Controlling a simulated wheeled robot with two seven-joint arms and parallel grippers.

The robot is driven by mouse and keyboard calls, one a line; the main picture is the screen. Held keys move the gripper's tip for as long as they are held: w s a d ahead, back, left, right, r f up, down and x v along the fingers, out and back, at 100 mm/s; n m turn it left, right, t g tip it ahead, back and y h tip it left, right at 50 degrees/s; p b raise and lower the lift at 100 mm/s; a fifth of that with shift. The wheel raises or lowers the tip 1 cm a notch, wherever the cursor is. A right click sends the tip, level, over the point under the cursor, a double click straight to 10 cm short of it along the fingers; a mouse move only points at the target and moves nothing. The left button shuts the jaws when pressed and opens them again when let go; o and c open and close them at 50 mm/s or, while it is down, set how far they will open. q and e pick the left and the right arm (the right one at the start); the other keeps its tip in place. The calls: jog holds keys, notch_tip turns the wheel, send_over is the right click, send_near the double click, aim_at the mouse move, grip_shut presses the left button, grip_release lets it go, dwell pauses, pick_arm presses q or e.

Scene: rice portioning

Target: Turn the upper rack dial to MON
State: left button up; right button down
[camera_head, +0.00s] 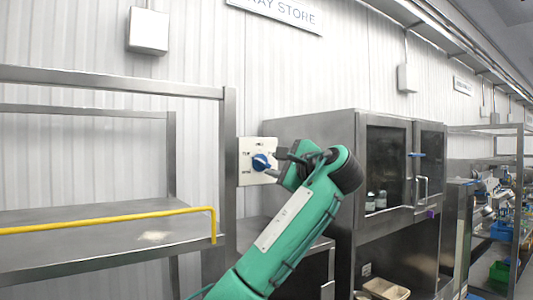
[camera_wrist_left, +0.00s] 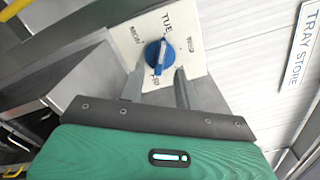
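The dial is a blue knob (camera_head: 261,162) on a white square plate (camera_head: 244,178), fixed to the rack's upright post. In the left wrist view the knob (camera_wrist_left: 158,55) has a white mark. Day labels ring it on the plate (camera_wrist_left: 188,28): TUE at the top, MON at the left, others at right and below. The knob's long axis runs roughly toward TUE; I cannot tell which end is the pointer. My left gripper (camera_head: 273,164) is open in front of the dial, its two fingertips (camera_wrist_left: 159,72) apart near the knob's sides. Contact is unclear. My right gripper is out of view.
A metal rack with a shelf (camera_head: 100,240) and a yellow rail (camera_head: 110,221) stands at the left. A steel cabinet (camera_head: 310,127) with glass doors is close behind my left arm at the right. Tan trays (camera_head: 385,288) sit below it.

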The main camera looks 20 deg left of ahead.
aim_at(265, 164)
pick_arm(q)
jog(key=p+x, duration=0.1)
jog(key=x, duration=0.2)
jog(key=shift+w+a+r+p, duration=0.15)
jog(key=shift+w+a+p, duration=0.1)
jog(key=shift+p, duration=0.1)
jog(key=shift+w+a, duration=0.3)
jog(key=shift+a, duration=0.05)
grip_shut()
